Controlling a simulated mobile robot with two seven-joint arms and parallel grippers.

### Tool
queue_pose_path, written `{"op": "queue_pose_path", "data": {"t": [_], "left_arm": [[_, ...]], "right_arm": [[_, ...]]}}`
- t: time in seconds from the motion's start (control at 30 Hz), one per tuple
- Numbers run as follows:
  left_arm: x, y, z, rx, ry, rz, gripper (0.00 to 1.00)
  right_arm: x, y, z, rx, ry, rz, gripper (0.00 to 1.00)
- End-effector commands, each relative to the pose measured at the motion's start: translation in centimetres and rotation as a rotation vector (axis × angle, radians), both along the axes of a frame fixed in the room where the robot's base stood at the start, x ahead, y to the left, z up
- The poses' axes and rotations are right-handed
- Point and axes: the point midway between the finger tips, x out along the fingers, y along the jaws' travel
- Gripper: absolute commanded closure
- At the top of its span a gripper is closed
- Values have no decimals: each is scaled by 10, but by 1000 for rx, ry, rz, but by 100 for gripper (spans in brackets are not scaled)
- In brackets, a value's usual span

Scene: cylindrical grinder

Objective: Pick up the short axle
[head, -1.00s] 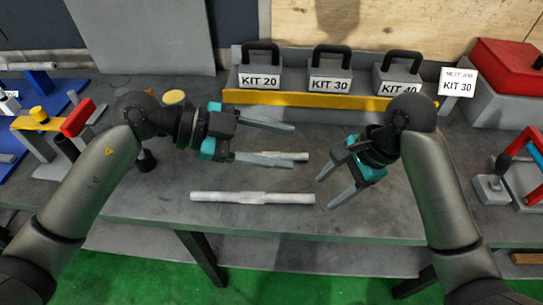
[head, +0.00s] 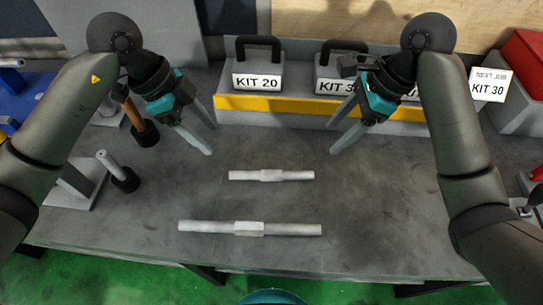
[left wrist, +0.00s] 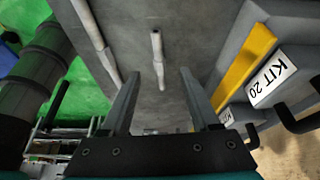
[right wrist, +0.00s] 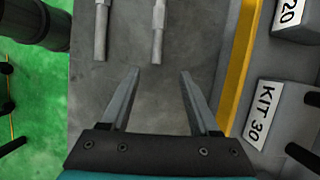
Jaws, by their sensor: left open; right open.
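The short axle (head: 270,176) is a pale grey stepped rod lying flat on the dark grey bench, parallel to a longer axle (head: 249,228) nearer the front edge. My left gripper (head: 212,138) is open and empty, up and left of the short axle. In the left wrist view the short axle (left wrist: 158,62) lies beyond the gap between the fingers. My right gripper (head: 332,140) is open and empty, up and right of it. In the right wrist view the short axle (right wrist: 158,30) shows ahead of the fingertips, apart from them, partly cut off by the frame.
Grey kit boxes with black handles, including KIT 20 (head: 258,78), stand behind a yellow-edged ledge (head: 284,104) at the back. A stand with a pale rod (head: 110,163) is at left. The bench around both axles is clear.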

Motion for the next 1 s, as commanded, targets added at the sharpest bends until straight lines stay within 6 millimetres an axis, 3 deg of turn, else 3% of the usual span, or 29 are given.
{"op": "queue_pose_path", "data": {"t": [0.33,0.47,1.0], "left_arm": [[-1,-1,-2,-2,1,-2,38],[-1,-6,-11,-5,3,-2,38],[-2,-45,-105,-4,5,-1,38]], "right_arm": [[0,1,-2,1,1,1,38],[-1,6,-12,4,3,1,38],[-1,43,-106,0,4,1,38]]}}
